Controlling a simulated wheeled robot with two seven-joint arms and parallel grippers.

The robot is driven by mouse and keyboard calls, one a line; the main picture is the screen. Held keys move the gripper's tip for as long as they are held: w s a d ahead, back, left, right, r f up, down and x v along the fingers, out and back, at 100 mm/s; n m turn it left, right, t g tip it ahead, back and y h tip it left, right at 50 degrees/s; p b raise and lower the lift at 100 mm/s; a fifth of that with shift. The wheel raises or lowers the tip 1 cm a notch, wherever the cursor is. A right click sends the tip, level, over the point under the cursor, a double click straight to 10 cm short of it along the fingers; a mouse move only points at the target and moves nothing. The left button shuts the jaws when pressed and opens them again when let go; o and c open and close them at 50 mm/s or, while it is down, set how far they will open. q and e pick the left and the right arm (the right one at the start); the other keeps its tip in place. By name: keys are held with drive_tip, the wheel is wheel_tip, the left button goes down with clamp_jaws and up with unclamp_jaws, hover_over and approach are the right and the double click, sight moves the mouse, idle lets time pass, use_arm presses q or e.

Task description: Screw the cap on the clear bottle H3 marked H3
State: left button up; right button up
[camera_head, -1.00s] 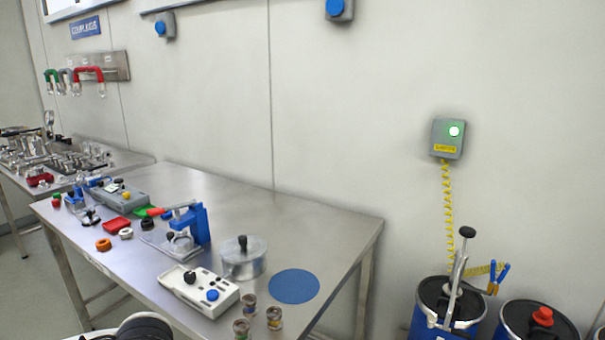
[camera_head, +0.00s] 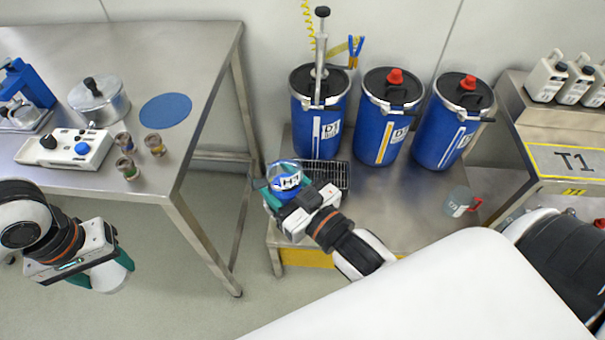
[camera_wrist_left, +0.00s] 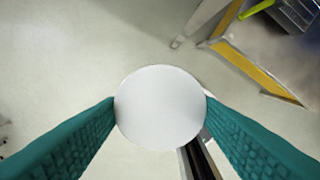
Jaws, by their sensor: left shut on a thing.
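My left gripper (camera_head: 112,272), at lower left in the head view, is shut on a white round cap (camera_head: 104,280). In the left wrist view the cap (camera_wrist_left: 160,107) is a plain white disc between the two green fingers. My right gripper (camera_head: 281,184) is around the clear bottle (camera_head: 287,178) near the front left corner of the low bench. The bottle shows blue and a white label starting with H; its digit is hard to read. The fingers hide part of the bottle. The cap and the bottle are well apart.
A dark wire rack (camera_head: 327,174) lies beside the bottle on the low steel bench (camera_head: 395,200). Blue drums (camera_head: 320,115) stand behind. A clear vessel with a red handle (camera_head: 458,203) is at right. The steel table (camera_head: 190,55) is at left, with open floor between.

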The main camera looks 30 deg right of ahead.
drive_tip(key=w+a+n+g+y, duration=0.3)
drive_tip(key=a+y, duration=0.3)
drive_tip(key=a, duration=0.2)
drive_tip(key=shift+w+r+n, duration=0.3)
drive_tip(key=shift+n, duration=0.5)
drive_tip(key=shift+a, duration=0.1)
use_arm(q)
drive_tip(key=s+d+r+m, duration=0.1)
drive_tip(key=d+r+m, duration=0.55)
drive_tip(key=d, duration=0.25)
drive_tip(key=s+d+r+m, duration=0.1)
drive_tip(key=d+r+m, duration=0.5)
drive_tip(key=d+m, duration=0.25)
drive_tip(key=w+d+r+n, duration=0.6)
drive_tip(key=d+r+n, duration=0.1)
drive_tip(key=n, duration=0.2)
drive_tip(key=shift+w+d, duration=0.3)
drive_tip(key=shift+d, duration=0.1)
drive_tip(key=shift+f, duration=1.95)
drive_tip(key=shift+s, duration=0.1)
